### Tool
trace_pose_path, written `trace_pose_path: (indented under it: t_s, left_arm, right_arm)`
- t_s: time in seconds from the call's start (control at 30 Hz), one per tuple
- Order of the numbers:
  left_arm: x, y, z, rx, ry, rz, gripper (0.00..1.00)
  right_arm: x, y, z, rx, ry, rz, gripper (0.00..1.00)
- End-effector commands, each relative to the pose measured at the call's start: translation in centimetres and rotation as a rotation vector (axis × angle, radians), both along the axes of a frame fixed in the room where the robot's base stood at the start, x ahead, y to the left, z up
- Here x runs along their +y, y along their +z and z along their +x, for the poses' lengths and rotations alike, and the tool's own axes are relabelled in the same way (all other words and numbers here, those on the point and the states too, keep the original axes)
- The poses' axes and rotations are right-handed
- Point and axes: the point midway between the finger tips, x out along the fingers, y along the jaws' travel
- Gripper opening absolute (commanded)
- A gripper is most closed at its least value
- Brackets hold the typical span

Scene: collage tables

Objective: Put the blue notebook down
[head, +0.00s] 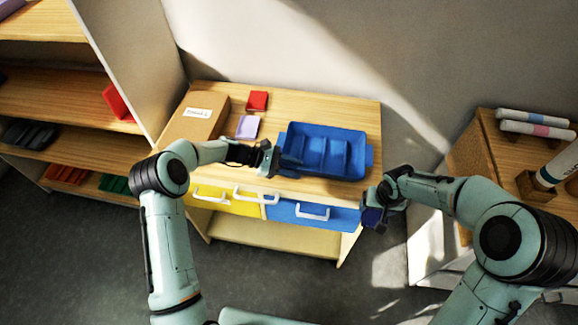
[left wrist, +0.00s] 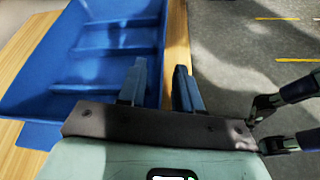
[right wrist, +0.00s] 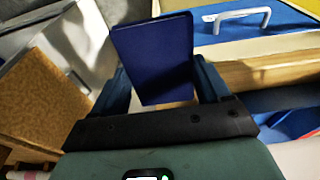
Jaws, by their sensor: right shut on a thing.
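The blue notebook (right wrist: 153,58) stands between the fingers of my right gripper (right wrist: 163,92) in the right wrist view. My right gripper is shut on it. In the head view the notebook (head: 373,217) is a small dark blue shape at my right gripper (head: 380,200), in front of the table's right front corner. My left gripper (head: 268,160) is at the left side of the blue tray (head: 350,133).
The wooden table (head: 320,97) also holds a cardboard box (head: 197,115), a red notebook (head: 257,100) and a lilac notebook (head: 248,127). Its front has a yellow drawer (head: 225,201) and a blue drawer (head: 340,216). Shelves stand left; another wooden unit (head: 485,150) stands right.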

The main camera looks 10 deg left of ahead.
Motion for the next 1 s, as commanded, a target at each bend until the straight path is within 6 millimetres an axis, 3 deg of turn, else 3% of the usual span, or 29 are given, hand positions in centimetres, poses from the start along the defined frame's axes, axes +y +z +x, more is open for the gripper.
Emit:
trace_pose_path:
  t_s: [0.07, 0.2, 0.47, 0.57, 0.8, 1.0]
  left_arm:
    - [0.0, 0.0, 0.0, 0.000, 0.000, 0.000, 0.34]
    - [0.0, 0.0, 0.0, 0.000, 0.000, 0.000, 0.00]
    - [0.1, 0.0, 0.0, 0.000, 0.000, 0.000, 0.00]
    - [0.1, 0.0, 0.0, 0.000, 0.000, 0.001, 0.00]
    - [0.1, 0.0, 0.0, 0.000, 0.000, 0.001, 0.00]
    - [0.1, 0.0, 0.0, 0.000, 0.000, 0.001, 0.00]
  right_arm:
    - [0.0, 0.0, 0.0, -0.001, 0.000, 0.000, 0.44]
    - [0.0, 0.0, 0.0, -0.001, 0.000, 0.000, 0.44]
    - [-0.2, 0.2, 0.6, -0.002, -0.010, 0.001, 0.44]
    - [-0.7, 0.8, 2.2, -0.001, -0.036, 0.002, 0.44]
    - [-2.1, 4.2, 8.6, 0.012, -0.161, 0.004, 0.44]
    - [-0.4, 7.2, 13.2, 0.028, -0.201, 0.006, 0.44]
